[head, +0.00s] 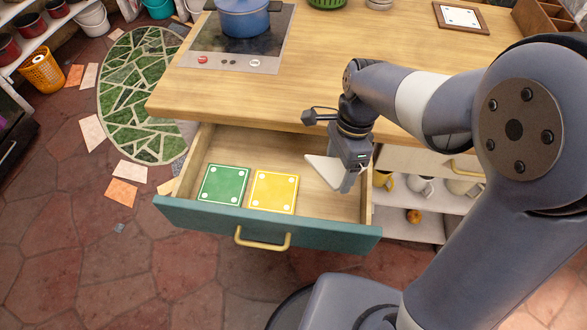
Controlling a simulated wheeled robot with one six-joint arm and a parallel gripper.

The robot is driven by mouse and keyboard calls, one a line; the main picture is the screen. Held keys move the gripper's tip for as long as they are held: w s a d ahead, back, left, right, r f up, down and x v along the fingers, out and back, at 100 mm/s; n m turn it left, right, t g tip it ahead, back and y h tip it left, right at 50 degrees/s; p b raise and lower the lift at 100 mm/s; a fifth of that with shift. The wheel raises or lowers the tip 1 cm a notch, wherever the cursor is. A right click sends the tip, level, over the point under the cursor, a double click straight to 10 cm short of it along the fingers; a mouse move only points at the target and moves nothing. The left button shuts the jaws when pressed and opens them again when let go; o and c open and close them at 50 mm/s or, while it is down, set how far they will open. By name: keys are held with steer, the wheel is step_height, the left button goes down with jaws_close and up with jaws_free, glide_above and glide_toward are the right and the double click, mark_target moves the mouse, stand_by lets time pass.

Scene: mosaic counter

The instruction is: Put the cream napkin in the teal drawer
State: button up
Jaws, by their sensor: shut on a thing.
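The teal drawer (330,233) is pulled open under the wooden counter, with a brass handle on its front. A green square napkin (222,184) and a yellow square napkin (273,191) lie side by side in its left and middle part. My gripper (346,184) is over the right part of the drawer, shut on the cream napkin (324,172). The cream napkin is tilted, and part of it is hidden behind the gripper. I cannot tell whether it touches the drawer floor.
A blue pot (243,18) stands on the cooktop (222,50) at the counter's left. A framed white tile (461,16) lies at the back right. Open shelves (425,200) with crockery are right of the drawer. The counter's middle is clear.

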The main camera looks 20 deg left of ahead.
steer(key=x, duration=0.3)
steer(key=w+x, duration=0.1)
steer(key=x, duration=0.2)
steer(key=w+b+x, duration=0.1)
steer(key=x, duration=0.2)
steer(key=shift+d+f, duration=0.15)
steer(key=shift+f, duration=0.3)
steer(key=shift+f, duration=0.15)
steer(key=shift+f+b, duration=0.3)
steer(key=shift+f, duration=0.2)
steer(key=o, duration=1)
steer(key=shift+r+p, duration=0.35)
steer(key=shift+r, duration=0.2)
steer(key=p+v, duration=0.1)
steer(key=v, duration=1.1)
steer(key=shift+r, duration=0.1)
